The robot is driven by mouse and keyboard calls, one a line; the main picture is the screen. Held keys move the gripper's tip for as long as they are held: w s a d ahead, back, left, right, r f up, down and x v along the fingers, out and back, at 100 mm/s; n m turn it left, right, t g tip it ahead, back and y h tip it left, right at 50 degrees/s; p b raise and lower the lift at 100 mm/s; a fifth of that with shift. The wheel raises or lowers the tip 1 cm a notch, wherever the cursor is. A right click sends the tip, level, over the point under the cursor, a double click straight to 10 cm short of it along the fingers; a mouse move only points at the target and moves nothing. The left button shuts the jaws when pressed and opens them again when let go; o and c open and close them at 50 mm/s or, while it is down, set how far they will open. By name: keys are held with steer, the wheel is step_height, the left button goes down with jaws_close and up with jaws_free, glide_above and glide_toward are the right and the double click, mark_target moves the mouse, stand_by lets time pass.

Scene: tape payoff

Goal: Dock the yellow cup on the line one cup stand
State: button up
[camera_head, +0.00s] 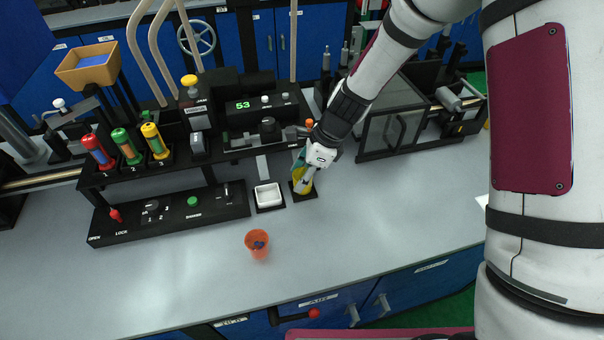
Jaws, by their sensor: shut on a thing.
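My gripper (304,181) points down at the middle of the counter, shut on the yellow cup (304,186). The fingers and wrist hide much of the cup. The cup is at a small black square stand (313,194), just right of a white square dish (268,195). I cannot tell whether the cup's base touches this stand. No readable label shows which stand is line one.
A black control panel (170,213) with a red lever and green button lies left. Red, green and yellow tubes (128,146) stand behind it. A glass-doored box (392,128) is right of my forearm.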

steer(key=shift+f, duration=0.5)
steer(key=o, duration=0.7)
steer(key=shift+p+v, duration=2.3)
steer(key=shift+v, duration=3.2)
